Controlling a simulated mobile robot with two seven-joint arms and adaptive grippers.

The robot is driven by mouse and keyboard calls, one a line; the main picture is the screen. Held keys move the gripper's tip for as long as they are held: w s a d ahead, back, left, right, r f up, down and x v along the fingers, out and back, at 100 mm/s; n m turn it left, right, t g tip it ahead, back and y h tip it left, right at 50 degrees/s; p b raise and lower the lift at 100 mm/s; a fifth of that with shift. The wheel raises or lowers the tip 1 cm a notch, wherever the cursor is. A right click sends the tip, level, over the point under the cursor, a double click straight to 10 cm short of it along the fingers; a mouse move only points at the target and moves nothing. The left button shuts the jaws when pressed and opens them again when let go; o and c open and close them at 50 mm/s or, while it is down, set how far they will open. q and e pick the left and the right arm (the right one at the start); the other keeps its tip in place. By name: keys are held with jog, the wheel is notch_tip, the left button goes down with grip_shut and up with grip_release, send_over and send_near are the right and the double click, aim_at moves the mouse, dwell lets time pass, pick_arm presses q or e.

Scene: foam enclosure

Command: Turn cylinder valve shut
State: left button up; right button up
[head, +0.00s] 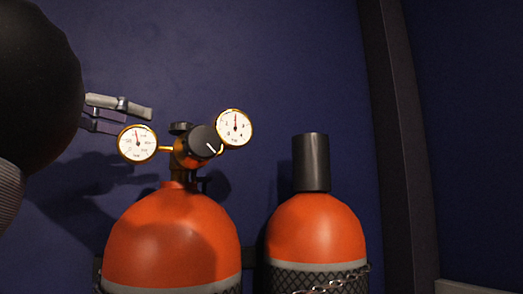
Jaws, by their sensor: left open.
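An orange gas cylinder (173,235) stands upright at the lower centre-left, with a brass regulator on top. A small dark valve knob (181,127) sits at the top, behind the larger black regulator knob (203,146), which has a white line. Two round gauges flank them: the left gauge (137,143) and the right gauge (234,128). My left gripper (130,119) is open and empty, left of the valve knob and apart from it in the picture. Its lower finger is partly hidden behind the left gauge. My right gripper is not in view.
A second orange cylinder (315,229) with a dark cap (311,162) stands to the right. A chain (333,284) crosses its mesh-covered front. A dark blue wall is behind, with a dark vertical post (400,130) at right. The space above the regulator is clear.

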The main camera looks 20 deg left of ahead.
aim_at(171, 127)
pick_arm(q)
jog(key=x, duration=1.1)
jog(key=shift+w+d+r, duration=0.15)
jog(key=shift+w+d, duration=0.05)
jog(key=shift+d, duration=0.2)
jog(key=c, duration=1.2)
